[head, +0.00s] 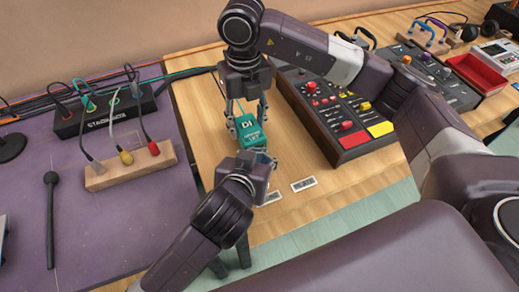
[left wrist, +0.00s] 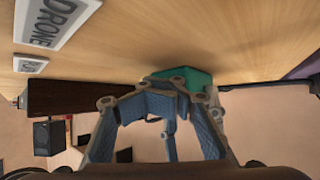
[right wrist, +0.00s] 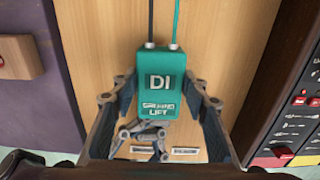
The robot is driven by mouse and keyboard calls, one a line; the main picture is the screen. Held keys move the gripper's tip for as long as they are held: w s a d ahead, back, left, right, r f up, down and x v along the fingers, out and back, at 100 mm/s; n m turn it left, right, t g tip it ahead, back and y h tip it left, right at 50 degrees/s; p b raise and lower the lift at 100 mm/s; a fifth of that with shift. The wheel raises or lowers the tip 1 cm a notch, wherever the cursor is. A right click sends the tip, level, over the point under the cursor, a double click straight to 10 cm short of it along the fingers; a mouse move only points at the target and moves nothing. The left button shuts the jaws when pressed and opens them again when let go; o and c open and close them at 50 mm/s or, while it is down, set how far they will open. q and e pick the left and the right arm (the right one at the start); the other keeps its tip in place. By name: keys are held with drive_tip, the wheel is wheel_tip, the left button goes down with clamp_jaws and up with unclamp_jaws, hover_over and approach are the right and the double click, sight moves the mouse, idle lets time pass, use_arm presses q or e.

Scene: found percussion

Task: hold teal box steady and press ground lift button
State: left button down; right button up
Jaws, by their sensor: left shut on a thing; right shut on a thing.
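The teal box (head: 250,132), marked DI and GROUND LIFT, stands on the wooden table top. Its marked face shows in the right wrist view (right wrist: 160,97), with two cables at its far end. My right gripper (head: 247,120) reaches down from above and is shut on the box, one finger on each side. My left gripper (head: 259,157) is at the box's near end, low over the table, and is shut on the box. The left wrist view shows a teal face of the box (left wrist: 187,74) just beyond the left fingers. I cannot make out a separate button.
A mixer (head: 338,115) with red and yellow pads stands close to the right. At left, on a purple surface, are a wooden block (head: 130,168) with coloured plugs and a black stage box (head: 105,112). Two white labels (head: 303,184) lie near the front edge.

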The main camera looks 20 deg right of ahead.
use_arm(q)
drive_tip(key=shift+v, duration=4.05)
use_arm(e)
drive_tip(key=shift+s+d+f, duration=0.1)
drive_tip(key=shift+f, duration=0.05)
use_arm(q)
drive_tip(key=shift+w, duration=0.1)
use_arm(e)
drive_tip(key=o, duration=1.4)
drive_tip(key=shift+d, duration=0.1)
drive_tip(key=shift+o, duration=0.4)
drive_tip(key=shift+r, duration=0.2)
drive_tip(key=shift+r, duration=0.3)
wheel_tip(320, 180, up, 11)
use_arm(q)
drive_tip(key=shift+r, duration=0.1)
use_arm(e)
drive_tip(key=shift+r, duration=0.1)
